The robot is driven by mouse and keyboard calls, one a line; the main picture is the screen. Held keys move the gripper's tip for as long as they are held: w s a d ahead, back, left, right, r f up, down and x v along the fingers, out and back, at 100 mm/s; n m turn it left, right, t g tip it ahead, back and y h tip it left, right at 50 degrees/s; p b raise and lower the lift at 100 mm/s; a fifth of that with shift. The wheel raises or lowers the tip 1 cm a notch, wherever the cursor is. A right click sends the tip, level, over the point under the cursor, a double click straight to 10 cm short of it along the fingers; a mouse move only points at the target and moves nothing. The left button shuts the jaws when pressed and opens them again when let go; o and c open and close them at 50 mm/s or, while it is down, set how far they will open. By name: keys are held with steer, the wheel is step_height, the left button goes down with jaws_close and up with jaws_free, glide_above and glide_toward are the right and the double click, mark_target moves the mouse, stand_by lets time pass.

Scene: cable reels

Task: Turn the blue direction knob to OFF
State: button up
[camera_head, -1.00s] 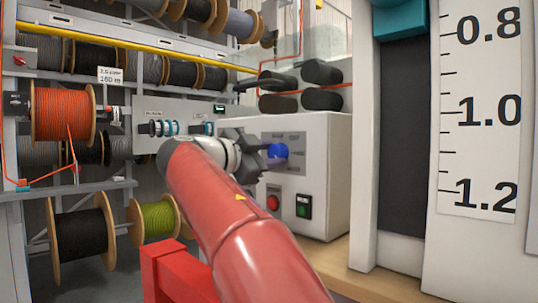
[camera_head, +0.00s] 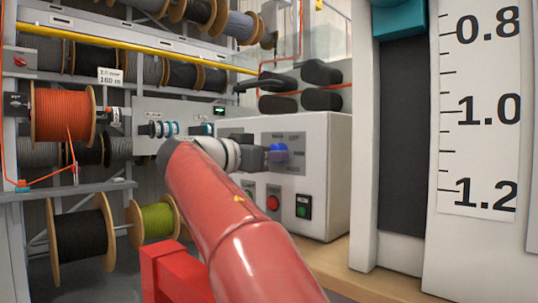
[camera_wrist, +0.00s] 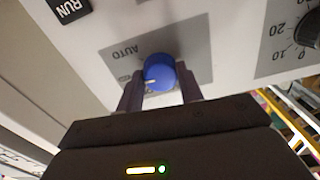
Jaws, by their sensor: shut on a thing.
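The blue direction knob (camera_head: 279,152) is on a grey plate on the front of the white control box (camera_head: 325,160). In the wrist view the knob (camera_wrist: 159,72) has a pale pointer mark toward the lower left. The word AUTO is readable to its left; a smaller label lower left is partly hidden and unreadable. My gripper (camera_head: 268,155) is at the knob, and in the wrist view its two dark fingers (camera_wrist: 160,95) stand on either side of it, shut on it. In the head view the gripper hides the knob's left part.
Below the knob are a red button (camera_head: 273,202) and a green button (camera_head: 304,206). In the wrist view a numbered dial (camera_wrist: 308,28) and a RUN label (camera_wrist: 69,9) are nearby. Racks of cable reels (camera_head: 62,114) stand at left. A measuring scale (camera_head: 482,110) is at right.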

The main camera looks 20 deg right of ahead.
steer(key=shift+n+p, duration=1.2)
steer(key=shift+n, duration=3.6)
steer(key=o, duration=1)
steer(key=v, duration=0.7)
steer(key=shift+s+a, duration=0.15)
steer(key=shift+a, duration=0.2)
